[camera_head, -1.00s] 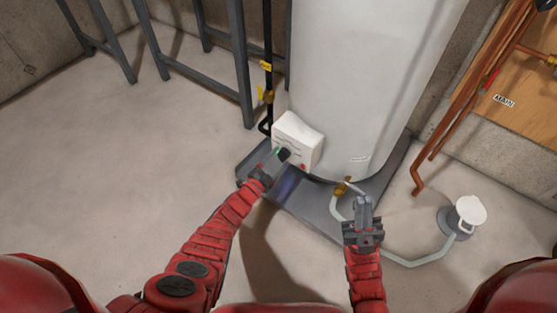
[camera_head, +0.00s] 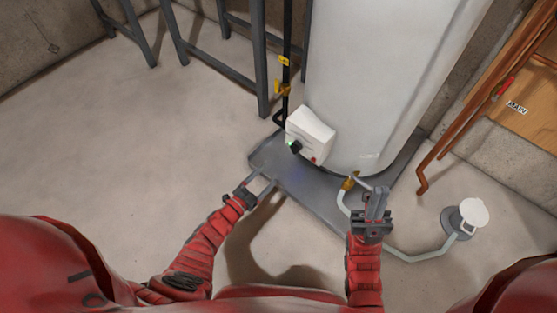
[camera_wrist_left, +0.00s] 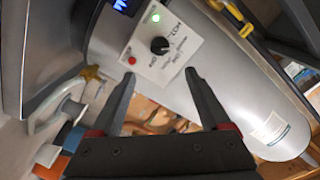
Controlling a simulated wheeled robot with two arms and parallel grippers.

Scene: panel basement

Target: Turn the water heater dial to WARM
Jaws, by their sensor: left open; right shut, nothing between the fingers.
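The water heater (camera_head: 385,75) is a tall white cylinder with a white control box (camera_head: 312,130) low on its front. The black round dial (camera_head: 296,147) is on the box face, and it shows closer in the left wrist view (camera_wrist_left: 159,45). Printed labels surround the dial, but they are too small and tilted to read surely, and I cannot tell its setting. My left gripper (camera_head: 262,179) is open and empty, apart from the dial. In the left wrist view its fingertips (camera_wrist_left: 160,78) are below the dial. My right gripper (camera_head: 377,202) is shut and empty, in front of the heater's drain valve.
A green light (camera_wrist_left: 155,18) and a red button (camera_wrist_left: 132,61) are on the box. The heater stands in a grey drip pan (camera_head: 310,198). A brass valve (camera_head: 348,183) with a pale hose leads to a floor drain (camera_head: 465,218). Floor at left is clear.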

